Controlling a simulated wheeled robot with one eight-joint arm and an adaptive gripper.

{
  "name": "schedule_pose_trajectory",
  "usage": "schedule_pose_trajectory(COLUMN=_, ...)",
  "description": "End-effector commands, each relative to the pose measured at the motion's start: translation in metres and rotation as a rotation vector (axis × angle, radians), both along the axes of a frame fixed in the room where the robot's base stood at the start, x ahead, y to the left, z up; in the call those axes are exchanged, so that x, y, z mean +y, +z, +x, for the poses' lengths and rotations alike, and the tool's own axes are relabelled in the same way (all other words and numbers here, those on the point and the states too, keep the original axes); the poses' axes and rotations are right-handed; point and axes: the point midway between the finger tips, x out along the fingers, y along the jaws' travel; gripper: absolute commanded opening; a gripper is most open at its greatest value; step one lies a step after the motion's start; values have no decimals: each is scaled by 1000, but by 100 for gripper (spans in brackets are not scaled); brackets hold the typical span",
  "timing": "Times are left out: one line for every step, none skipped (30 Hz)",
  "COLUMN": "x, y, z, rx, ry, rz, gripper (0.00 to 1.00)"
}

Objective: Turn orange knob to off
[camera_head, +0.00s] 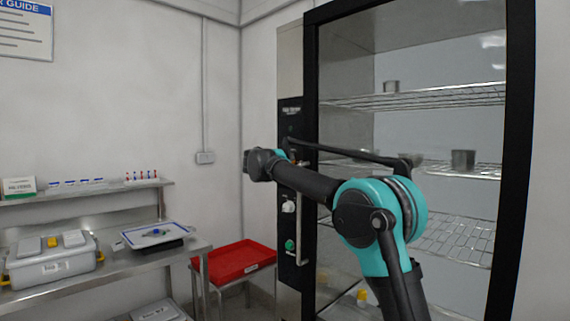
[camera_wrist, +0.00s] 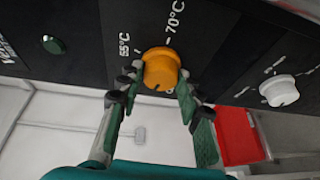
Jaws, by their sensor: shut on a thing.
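The orange knob (camera_wrist: 160,68) sits on a black control panel (camera_wrist: 90,48) in the wrist view, with temperature marks 55°C and 70°C printed around it. A small dark notch shows low on its face. My gripper (camera_wrist: 156,84) has one finger on each side of the knob and is shut on it.
A white knob (camera_wrist: 278,90) and a green button (camera_wrist: 53,44) are on the same panel. A red tray (camera_head: 235,262) stands left of the cabinet. A metal bench (camera_head: 110,262) with boxes is at the left. The glass-fronted cabinet holds wire shelves (camera_head: 450,235).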

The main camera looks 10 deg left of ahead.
Motion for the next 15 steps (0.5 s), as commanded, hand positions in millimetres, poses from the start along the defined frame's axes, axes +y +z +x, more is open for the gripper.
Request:
schedule_pose_trajectory(x=1, y=1, z=1, rx=26, ry=1, rz=-32, gripper=6)
schedule_pose_trajectory(x=1, y=1, z=1, rx=43, ry=1, rz=-56, gripper=6)
schedule_pose_trajectory(x=1, y=1, z=1, rx=67, ry=1, rz=-85, gripper=6)
schedule_pose_trajectory(x=1, y=2, z=1, rx=84, ry=1, rz=-109, gripper=6)
schedule_pose_trajectory(x=1, y=2, z=1, rx=102, ry=1, rz=-131, gripper=6)
schedule_pose_trajectory(x=1, y=2, z=1, rx=125, ry=0, rz=-159, gripper=6)
schedule_pose_trajectory(x=1, y=2, z=1, rx=142, ry=0, rz=-183, gripper=6)
schedule_pose_trajectory(x=1, y=2, z=1, rx=160, ry=0, rz=-205, gripper=6)
schedule_pose_trajectory(x=1, y=2, z=1, rx=183, ry=1, rz=-236, gripper=6)
schedule_pose_trajectory(x=1, y=3, z=1, rx=201, ry=0, rz=-257, gripper=6)
schedule_pose_trajectory(x=1, y=3, z=2, rx=217, ry=0, rz=-279, gripper=6)
schedule_pose_trajectory(x=2, y=3, z=2, rx=239, ry=0, rz=-307, gripper=6)
schedule_pose_trajectory(x=2, y=3, z=2, rx=255, ry=1, rz=-328, gripper=6)
schedule_pose_trajectory(x=2, y=3, z=2, rx=271, ry=0, rz=-348, gripper=6)
schedule_pose_trajectory(x=2, y=3, z=2, rx=291, ry=-1, rz=-375, gripper=6)
